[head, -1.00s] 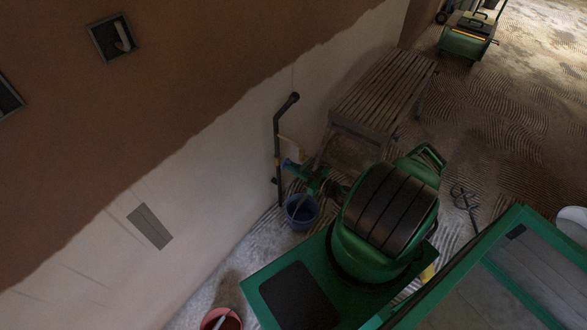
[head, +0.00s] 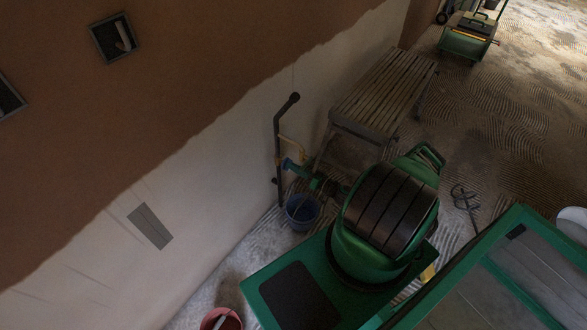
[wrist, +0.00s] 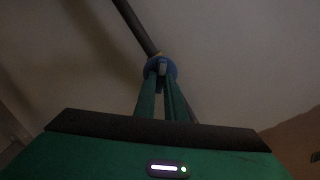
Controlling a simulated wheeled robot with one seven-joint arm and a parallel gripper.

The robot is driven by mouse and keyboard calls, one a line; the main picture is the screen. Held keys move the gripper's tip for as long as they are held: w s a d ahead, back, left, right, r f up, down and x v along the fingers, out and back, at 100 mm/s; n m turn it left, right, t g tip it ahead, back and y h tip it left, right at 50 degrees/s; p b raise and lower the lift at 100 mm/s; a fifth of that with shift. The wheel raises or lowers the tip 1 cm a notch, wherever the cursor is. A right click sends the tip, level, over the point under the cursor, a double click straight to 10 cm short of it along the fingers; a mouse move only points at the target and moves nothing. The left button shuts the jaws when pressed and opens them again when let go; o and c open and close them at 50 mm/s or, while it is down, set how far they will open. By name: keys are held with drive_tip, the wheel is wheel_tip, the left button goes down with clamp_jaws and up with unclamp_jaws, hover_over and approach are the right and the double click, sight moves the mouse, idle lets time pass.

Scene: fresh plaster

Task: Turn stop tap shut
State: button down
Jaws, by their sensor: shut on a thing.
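The stop tap's blue round handle (head: 288,164) sits on a dark upright pipe (head: 279,135) against the pale plastered wall. My gripper (head: 295,167) reaches it from the right, in line with my green arm. In the wrist view my gripper's two green fingers (wrist: 162,74) are close together at the blue handle (wrist: 173,67), shut on it. The dark pipe (wrist: 133,24) runs up and left behind the handle there. The fingers partly hide the handle, and its exact angle is hard to tell.
A blue bucket (head: 301,224) stands on the floor below the tap. A slatted wooden bench (head: 382,94) stands behind, near my arm. A reddish bucket (head: 207,322) is at the bottom. Open floor lies right of the bench.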

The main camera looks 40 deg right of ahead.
drive_tip(key=m, duration=1.8)
drive_tip(key=f+m, duration=0.1)
drive_tip(key=m, duration=0.9)
drive_tip(key=shift+d+f, duration=0.1)
drive_tip(key=shift+d, duration=0.05)
drive_tip(key=shift+s, duration=0.1)
drive_tip(key=c, duration=1.8)
unclamp_jaws()
drive_tip(key=v, duration=1)
drive_tip(key=shift+s, duration=0.3)
